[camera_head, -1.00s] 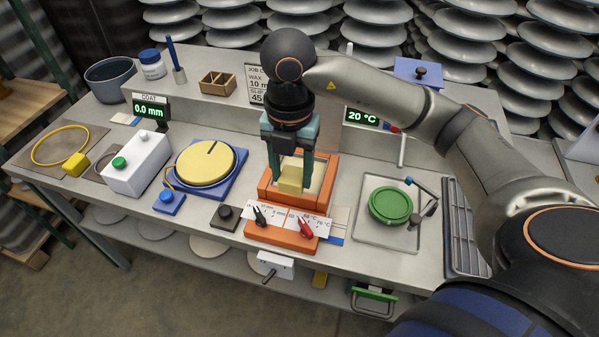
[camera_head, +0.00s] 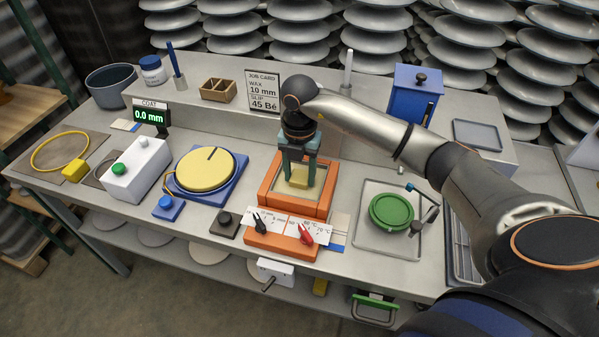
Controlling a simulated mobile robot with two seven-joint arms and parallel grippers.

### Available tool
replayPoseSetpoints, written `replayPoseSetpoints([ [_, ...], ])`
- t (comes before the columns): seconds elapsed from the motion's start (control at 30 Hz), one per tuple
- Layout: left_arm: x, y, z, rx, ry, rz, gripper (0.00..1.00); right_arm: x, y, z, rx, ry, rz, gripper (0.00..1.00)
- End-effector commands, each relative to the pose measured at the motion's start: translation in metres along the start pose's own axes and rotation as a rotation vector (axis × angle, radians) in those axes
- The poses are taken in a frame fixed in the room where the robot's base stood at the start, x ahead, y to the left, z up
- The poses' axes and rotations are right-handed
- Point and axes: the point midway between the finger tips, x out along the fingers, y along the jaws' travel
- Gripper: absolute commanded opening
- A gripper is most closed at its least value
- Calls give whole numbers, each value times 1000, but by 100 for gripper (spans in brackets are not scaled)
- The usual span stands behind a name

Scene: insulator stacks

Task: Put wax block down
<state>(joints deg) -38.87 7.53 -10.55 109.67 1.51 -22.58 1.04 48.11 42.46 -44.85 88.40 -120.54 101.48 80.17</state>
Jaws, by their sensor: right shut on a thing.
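The wax block (camera_head: 299,178) is a small pale yellow block. It is between the fingers of my right gripper (camera_head: 298,172), which is shut on it. The gripper points down inside the orange square frame (camera_head: 268,192), over its pale inner surface. Whether the block touches that surface I cannot tell. The arm comes in from the right and hides part of the back of the bench. My left gripper is not in view.
In front of the frame is an orange dial panel (camera_head: 268,243) with a black and a red pointer. A yellow disc (camera_head: 205,170) on a blue base stands left. A green round dish (camera_head: 391,211) on a tray stands right. A blue box (camera_head: 415,95) stands behind.

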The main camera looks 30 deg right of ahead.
Motion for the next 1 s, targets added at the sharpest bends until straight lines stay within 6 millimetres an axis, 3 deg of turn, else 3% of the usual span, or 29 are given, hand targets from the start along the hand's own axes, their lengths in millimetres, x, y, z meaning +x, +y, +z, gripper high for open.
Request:
replayPoseSetpoints([
  [0.37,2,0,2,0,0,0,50,6,0,0,0,-1,2,0],
  [0.4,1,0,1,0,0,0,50,5,0,0,0,-1,2,58],
  [0.63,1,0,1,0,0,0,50,5,0,0,1,-1,2,84],
  [1.0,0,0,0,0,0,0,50,-4,1,0,0,-2,3,85],
])
